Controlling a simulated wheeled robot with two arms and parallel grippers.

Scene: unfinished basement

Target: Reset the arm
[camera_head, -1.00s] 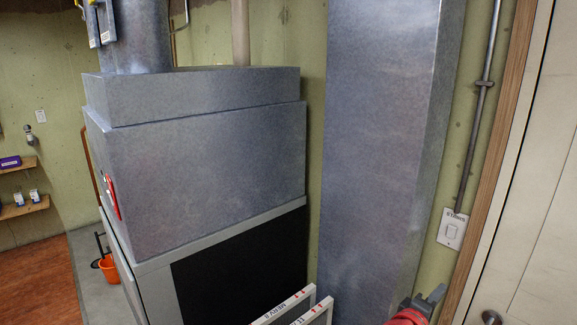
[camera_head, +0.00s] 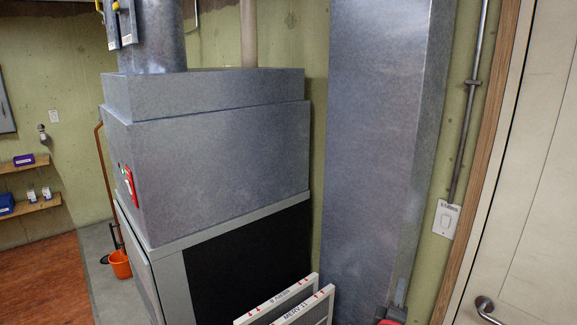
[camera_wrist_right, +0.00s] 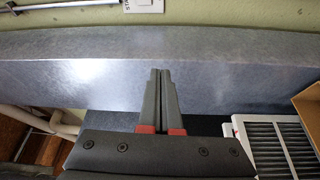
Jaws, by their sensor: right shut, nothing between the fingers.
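My right gripper (camera_head: 400,293) shows at the bottom edge of the head view, in front of the lower part of the tall metal duct. Only its grey finger end and a bit of the red arm show there. In the right wrist view its two dark fingers (camera_wrist_right: 160,75) lie together, shut and empty, with red pieces at their bases. The duct's metal face (camera_wrist_right: 80,75) fills the background beyond them. My left gripper is in neither view.
A grey furnace (camera_head: 210,160) stands left of the tall duct (camera_head: 375,130). Framed filters (camera_head: 290,308) stand low in front. A light switch (camera_head: 446,219) and a door with a handle (camera_head: 486,308) are at right. Open floor (camera_head: 45,280) lies far left. A cardboard box (camera_wrist_right: 308,95) shows in the wrist view.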

